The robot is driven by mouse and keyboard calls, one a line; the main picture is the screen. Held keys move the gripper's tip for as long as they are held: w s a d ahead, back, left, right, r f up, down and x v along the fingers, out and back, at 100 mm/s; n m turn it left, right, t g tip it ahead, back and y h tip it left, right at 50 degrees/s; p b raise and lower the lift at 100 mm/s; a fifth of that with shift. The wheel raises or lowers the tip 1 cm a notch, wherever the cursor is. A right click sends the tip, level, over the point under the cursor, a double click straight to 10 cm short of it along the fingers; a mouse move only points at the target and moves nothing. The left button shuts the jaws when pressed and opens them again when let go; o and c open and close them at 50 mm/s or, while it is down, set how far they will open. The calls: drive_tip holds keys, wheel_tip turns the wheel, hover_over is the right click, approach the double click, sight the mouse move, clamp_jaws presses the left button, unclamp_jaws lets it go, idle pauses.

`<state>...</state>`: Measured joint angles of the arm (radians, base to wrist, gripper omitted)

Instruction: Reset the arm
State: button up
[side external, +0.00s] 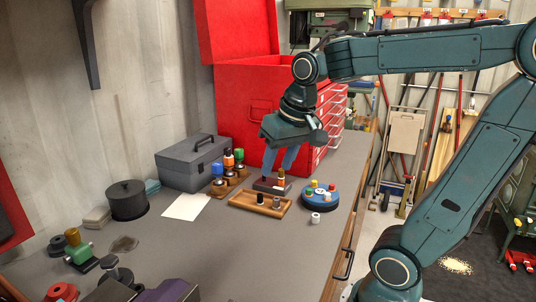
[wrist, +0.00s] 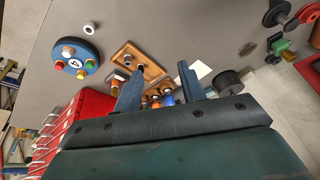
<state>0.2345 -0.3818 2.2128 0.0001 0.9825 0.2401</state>
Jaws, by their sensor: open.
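My gripper (side external: 281,170) hangs over the workbench (side external: 240,250), fingers pointing down, in front of the red tool chest (side external: 240,95). Its two blue-grey fingers stand apart, and nothing shows between them. In the wrist view my gripper (wrist: 162,66) also shows spread fingers, with the wooden tray (wrist: 122,53) beyond their tips. A small dark-red stand (side external: 268,186) is close below the fingers in the side view; I cannot tell the exact gap.
A blue round holder (side external: 318,203) with coloured pegs and a white ring (side external: 315,218) are right of the tray. A grey toolbox (side external: 185,170), white paper (side external: 186,206) and black pot (side external: 128,203) are left. The bench front is partly clear.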

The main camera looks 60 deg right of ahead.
drive_tip(key=s+a+f+n+t+y, duration=0.1)
drive_tip(key=s+a+f+n+t, duration=0.1)
drive_tip(key=s+a+n, duration=0.3)
drive_tip(key=shift+s+a+f, duration=0.25)
drive_tip(key=shift+s+a, duration=0.3)
drive_tip(key=shift+s, duration=0.85)
